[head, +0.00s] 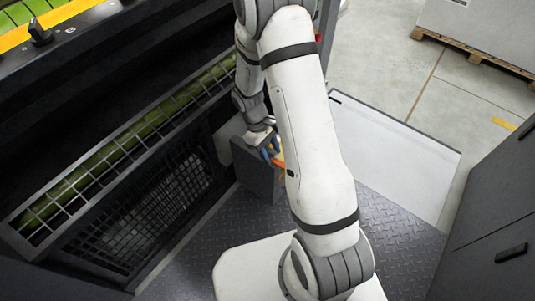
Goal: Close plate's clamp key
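My gripper (270,150) is at the far end of my arm, low beside the dark ink unit (148,185). It is mostly hidden behind my own white arm link, so its fingers do not show clearly. Small blue and orange parts show at the gripper, too small to tell apart. I cannot make out the plate or its clamp key; that spot is covered by my arm or too small to see.
A green roller (122,147) lies behind a metal grille on the unit. A black knob (39,33) sits at upper left. A white panel (392,153) lies right of my arm. A grey cabinet (495,235) stands at right. Treadplate floor (400,240) is clear.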

